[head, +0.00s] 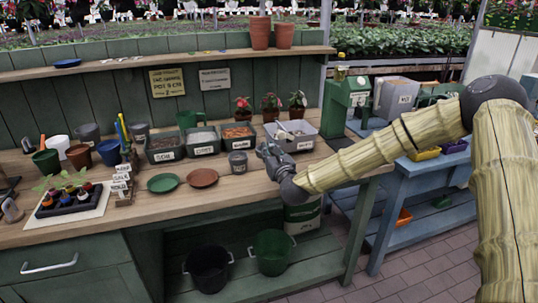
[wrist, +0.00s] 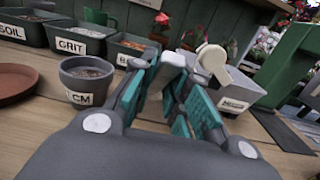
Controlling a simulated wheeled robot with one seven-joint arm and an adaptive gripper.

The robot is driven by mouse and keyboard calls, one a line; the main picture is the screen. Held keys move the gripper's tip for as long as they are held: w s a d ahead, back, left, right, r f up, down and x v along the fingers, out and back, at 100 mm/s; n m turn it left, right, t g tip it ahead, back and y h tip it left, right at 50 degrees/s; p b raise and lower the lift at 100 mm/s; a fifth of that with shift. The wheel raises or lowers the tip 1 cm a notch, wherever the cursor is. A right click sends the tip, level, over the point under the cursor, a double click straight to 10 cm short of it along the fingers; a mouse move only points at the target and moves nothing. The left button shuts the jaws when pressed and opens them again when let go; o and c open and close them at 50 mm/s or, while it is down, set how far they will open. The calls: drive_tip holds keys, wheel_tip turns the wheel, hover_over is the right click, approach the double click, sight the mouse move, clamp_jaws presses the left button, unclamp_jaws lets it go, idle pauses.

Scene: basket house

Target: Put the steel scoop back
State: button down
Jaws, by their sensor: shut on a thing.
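My gripper (wrist: 176,84) is shut on a pale grey piece that I take to be the steel scoop (wrist: 158,76). The fingers hide most of it, and its full shape cannot be made out. In the head view my gripper (head: 268,152) is low over the bench, just in front of the grey tub (head: 308,146) at the right end of the row of bins. That tub also shows behind the fingers in the wrist view (wrist: 240,92), with a label on its front. A cream rounded piece (wrist: 213,58) shows beside the right finger; whether it belongs to the held thing is unclear.
A small labelled grey pot (head: 238,162) stands left of my gripper. Bins labelled SOIL (head: 166,148) and GRIT (head: 202,145) stand behind. Green (head: 163,183) and terracotta (head: 202,178) saucers lie further left. The front bench edge is mostly clear.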

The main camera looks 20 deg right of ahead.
drive_tip(key=w, duration=0.3)
drive_tip(key=shift+w+d+f, duration=0.15)
drive_tip(key=shift+f, duration=0.1)
drive_tip(key=shift+f+p, duration=0.6)
drive_tip(key=shift+f, duration=1.1)
drive_tip(key=shift+f, duration=0.15)
drive_tip(key=c, duration=1.4)
unclamp_jaws()
drive_tip(key=shift+r, duration=0.3)
drive_tip(key=s, duration=0.4)
drive_tip(key=s+b, duration=0.1)
drive_tip(key=s, duration=0.3)
drive_tip(key=s+b, duration=0.1)
drive_tip(key=s, duration=0.3)
drive_tip(key=shift+d+f, duration=0.2)
drive_tip(key=shift+f, duration=0.05)
